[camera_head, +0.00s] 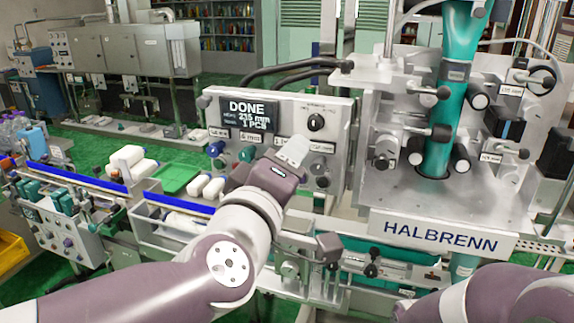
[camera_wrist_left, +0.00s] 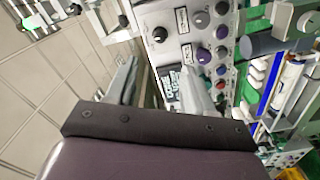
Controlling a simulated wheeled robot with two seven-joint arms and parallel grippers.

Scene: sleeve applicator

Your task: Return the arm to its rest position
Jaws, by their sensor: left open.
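My left arm (camera_head: 215,255) comes in from the lower left and reaches up to the control panel. My left gripper (camera_head: 293,150) is in front of the panel's lower part, and I cannot tell whether it touches it. In the left wrist view, its two fingers (camera_wrist_left: 158,80) stand apart with nothing held between them. The panel's display (camera_head: 247,115) reads DONE, 235 mm, 1 PCS. My right arm (camera_head: 490,300) shows at the lower right; its gripper is out of view.
The HALBRENN machine (camera_head: 440,232) with a teal tube (camera_head: 447,110) stands at the right. A conveyor with blue rails (camera_head: 80,178) and white bottles (camera_head: 126,158) runs at the left. Several knobs (camera_head: 316,122) stick out from the panel.

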